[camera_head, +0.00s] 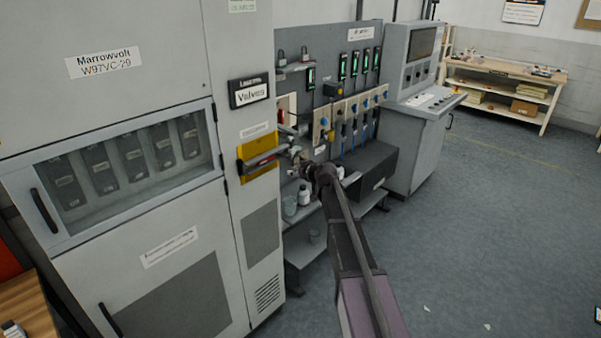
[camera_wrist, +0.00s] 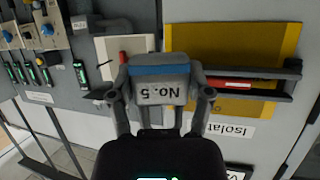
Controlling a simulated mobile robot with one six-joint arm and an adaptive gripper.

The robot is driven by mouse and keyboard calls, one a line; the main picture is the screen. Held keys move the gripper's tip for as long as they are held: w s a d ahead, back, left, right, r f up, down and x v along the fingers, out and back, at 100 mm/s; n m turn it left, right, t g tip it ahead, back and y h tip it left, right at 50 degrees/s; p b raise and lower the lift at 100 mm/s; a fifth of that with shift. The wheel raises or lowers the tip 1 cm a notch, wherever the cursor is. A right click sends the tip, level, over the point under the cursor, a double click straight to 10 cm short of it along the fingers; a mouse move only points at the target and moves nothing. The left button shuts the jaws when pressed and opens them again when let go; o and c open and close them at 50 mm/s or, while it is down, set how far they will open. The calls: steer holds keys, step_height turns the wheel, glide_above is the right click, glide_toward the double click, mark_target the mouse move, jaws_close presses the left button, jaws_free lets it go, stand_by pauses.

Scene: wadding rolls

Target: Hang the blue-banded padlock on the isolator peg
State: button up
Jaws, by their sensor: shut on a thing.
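A grey padlock (camera_wrist: 160,93) with a blue band and an upside-down "No. 5" label sits between the fingers of my gripper (camera_wrist: 161,104) in the wrist view. The fingers are shut on its two sides. Its shackle is not clear. The yellow isolator plate (camera_wrist: 235,42) is to the right, with a dark grey bar and a red strip (camera_wrist: 228,83) across it. I cannot pick out the peg for certain. In the head view my gripper (camera_head: 299,158) is just right of the yellow plate (camera_head: 262,170), in front of the cabinet and panel; the padlock is too small to tell there.
A white recess with a red part (camera_wrist: 123,57) is left of the padlock. The valve panel (camera_head: 352,106) with blue knobs stands further right in the head view. Bottles (camera_head: 304,195) stand on a low shelf below my gripper.

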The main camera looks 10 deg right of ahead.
steer(key=w+a+f+b, duration=0.1)
steer(key=w+a, duration=0.2)
steer(key=w, duration=0.2)
steer(key=shift+a+f, duration=0.15)
steer(key=shift+a, duration=0.25)
stand_by(0.8)
steer(key=shift+w, duration=0.15)
stand_by(0.6)
steer(key=o, duration=1.3)
steer(key=shift+c, duration=0.2)
